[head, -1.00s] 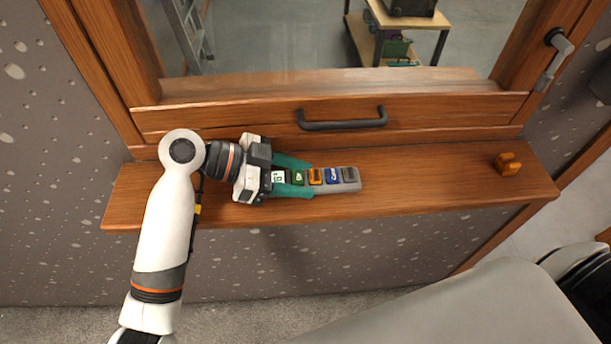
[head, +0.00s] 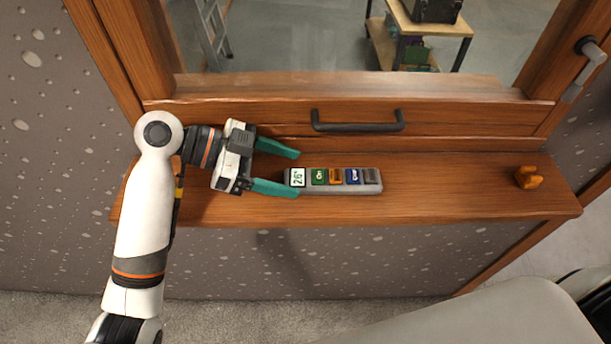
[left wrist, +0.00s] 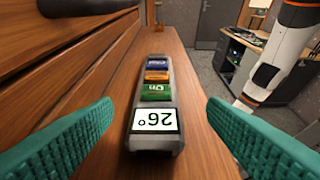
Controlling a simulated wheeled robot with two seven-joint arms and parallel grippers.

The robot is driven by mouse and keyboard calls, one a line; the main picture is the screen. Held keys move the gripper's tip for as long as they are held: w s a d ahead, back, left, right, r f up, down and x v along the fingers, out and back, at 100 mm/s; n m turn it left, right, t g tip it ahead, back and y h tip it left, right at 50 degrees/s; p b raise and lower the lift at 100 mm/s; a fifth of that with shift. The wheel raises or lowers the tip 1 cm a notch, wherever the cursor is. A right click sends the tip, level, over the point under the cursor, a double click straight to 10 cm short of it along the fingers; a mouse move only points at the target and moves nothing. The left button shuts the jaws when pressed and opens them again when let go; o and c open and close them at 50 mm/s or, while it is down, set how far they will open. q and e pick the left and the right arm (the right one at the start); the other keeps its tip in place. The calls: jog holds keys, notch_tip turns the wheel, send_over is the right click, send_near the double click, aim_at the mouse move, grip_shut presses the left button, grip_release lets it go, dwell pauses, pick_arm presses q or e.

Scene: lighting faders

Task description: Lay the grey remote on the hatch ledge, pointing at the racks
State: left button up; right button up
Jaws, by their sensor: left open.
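The grey remote (head: 335,189) lies flat on the wooden hatch ledge (head: 440,190), its long side along the ledge. Its screen reading 26° is at the left end, with green, orange, blue and grey buttons to the right. It also shows in the left wrist view (left wrist: 156,105), screen end nearest me. My left gripper (head: 288,172) is open, with teal fingers just left of the remote's screen end. In the left wrist view the fingers stand wide apart on either side, clear of the remote. The racks cannot be made out for certain. My right gripper is not in view.
A dark handle (head: 357,120) sits on the window frame behind the ledge. A small orange block (head: 528,177) stands at the ledge's right end. The ledge between it and the remote is clear. Beyond the glass are a ladder (head: 213,30) and a wooden cart (head: 440,28).

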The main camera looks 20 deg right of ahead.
pick_arm(q)
jog(key=b+v, duration=0.1)
jog(key=v, duration=0.4)
jog(key=shift+w+a+r, duration=0.15)
jog(key=shift+a+r, duration=0.05)
jog(key=shift+a, duration=0.15)
jog(key=shift+a+r, duration=0.25)
jog(key=shift+a, duration=0.1)
jog(key=shift+f, duration=0.1)
